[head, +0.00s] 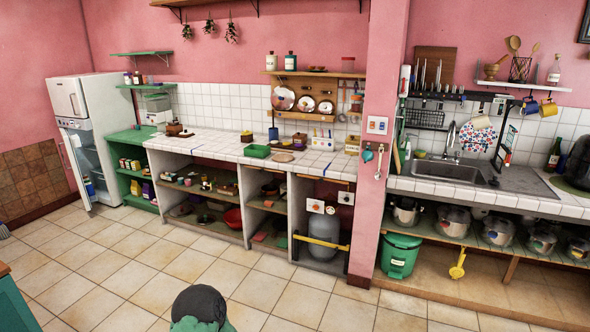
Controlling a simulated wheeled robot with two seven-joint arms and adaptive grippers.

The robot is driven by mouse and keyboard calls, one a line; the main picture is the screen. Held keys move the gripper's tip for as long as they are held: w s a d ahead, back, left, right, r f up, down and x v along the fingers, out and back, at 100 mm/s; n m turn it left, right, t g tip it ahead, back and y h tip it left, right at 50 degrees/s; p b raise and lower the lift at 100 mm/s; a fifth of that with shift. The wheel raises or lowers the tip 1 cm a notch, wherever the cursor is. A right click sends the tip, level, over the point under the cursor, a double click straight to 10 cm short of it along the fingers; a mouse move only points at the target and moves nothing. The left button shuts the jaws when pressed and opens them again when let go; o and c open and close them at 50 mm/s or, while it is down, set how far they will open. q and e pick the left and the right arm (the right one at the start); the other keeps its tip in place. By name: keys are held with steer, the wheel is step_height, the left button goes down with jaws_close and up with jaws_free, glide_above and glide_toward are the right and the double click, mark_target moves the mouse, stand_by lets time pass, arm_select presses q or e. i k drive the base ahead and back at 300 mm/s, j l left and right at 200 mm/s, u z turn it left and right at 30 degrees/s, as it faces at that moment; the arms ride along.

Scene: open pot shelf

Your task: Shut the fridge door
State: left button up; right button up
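The white fridge (106,108) stands at the far left against the pink wall. Its upper freezer door (66,98) looks shut. The lower fridge door (72,170) stands open, swung out towards the room on the fridge's left side. Shelves and a few items in the lit-grey interior (90,160) show through the gap, with something blue low down. Neither of my grippers is in view, and none is seen near the door.
A green shelf unit (134,140) stands right beside the fridge, followed by a tiled counter (215,148) with open pot shelves. A teal cabinet corner (12,300) is at the lower left. The tiled floor (110,255) before the fridge is largely clear.

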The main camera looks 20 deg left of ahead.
mark_target(69, 143)
steer(key=i+j+u, duration=0.35)
steer(key=j, duration=0.2)
steer(key=i+j+u, duration=0.7)
steer(key=i, duration=0.4)
steer(key=i+j+u, duration=0.2)
steer(key=i+u, duration=0.15)
steer(key=i, duration=0.2)
steer(key=i+u, duration=0.2)
steer(key=i, duration=0.4)
steer(key=i+u, duration=0.25)
steer(key=i, duration=0.3)
steer(key=i+l+u, duration=0.2)
steer(key=i, duration=0.4)
steer(key=i+l+u, duration=0.25)
steer(key=i, duration=0.3)
steer(key=i+l+u, duration=0.1)
steer(key=i+u, duration=0.35)
steer(key=i, duration=1.5)
steer(key=i+j+z, duration=0.45)
steer(key=i, duration=0.45)
steer(key=i+j+z, duration=0.5)
steer(key=i, duration=0.35)
steer(key=i+j+z, duration=0.45)
steer(key=i+j, duration=0.25)
steer(key=j, duration=0.35)
